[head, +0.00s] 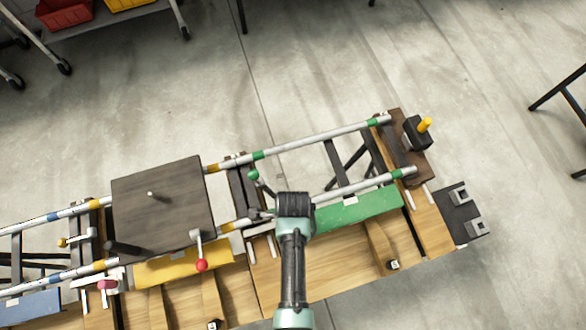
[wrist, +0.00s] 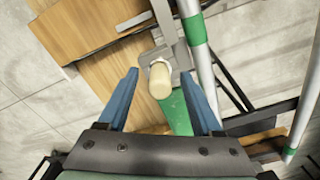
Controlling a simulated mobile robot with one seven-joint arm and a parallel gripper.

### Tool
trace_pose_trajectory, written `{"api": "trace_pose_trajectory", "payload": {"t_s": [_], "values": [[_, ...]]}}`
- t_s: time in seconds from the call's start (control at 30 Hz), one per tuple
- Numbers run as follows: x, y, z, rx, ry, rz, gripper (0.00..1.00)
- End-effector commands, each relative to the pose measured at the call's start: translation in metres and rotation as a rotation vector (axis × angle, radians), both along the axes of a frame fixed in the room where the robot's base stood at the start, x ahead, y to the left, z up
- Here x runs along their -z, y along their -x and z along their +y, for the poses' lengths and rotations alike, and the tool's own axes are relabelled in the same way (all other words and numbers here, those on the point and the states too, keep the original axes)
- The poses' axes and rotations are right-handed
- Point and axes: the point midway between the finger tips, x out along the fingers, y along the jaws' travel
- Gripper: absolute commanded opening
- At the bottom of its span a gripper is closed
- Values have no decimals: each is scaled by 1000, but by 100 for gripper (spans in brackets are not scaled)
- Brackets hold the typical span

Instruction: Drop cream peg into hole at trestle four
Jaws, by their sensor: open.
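In the wrist view my gripper (wrist: 160,74) is open, one blue finger on each side of the cream peg (wrist: 160,79). I see a gap between the peg and each finger. The peg lies against a grey metal bracket (wrist: 177,50), with a pale collar at its far end. I cannot tell whether it sits in a hole. In the head view my arm's end hides the peg and the fingertips, close to a trestle (head: 241,190) in mid-picture. Another trestle (head: 398,150) stands to the right. No number is readable on either.
White rails with green bands (head: 325,137) run between the trestles. A dark square plate (head: 163,205) and a red-knobbed lever (head: 201,264) are to the left. A green strip (head: 358,211) lies to the right of my arm.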

Motion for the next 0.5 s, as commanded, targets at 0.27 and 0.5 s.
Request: {"api": "trace_pose_trajectory", "payload": {"t_s": [0.27, 0.5], "values": [[-36, -1, 0, 1, 0, -4, 66], [-85, -1, 0, 1, 0, -5, 66]]}}
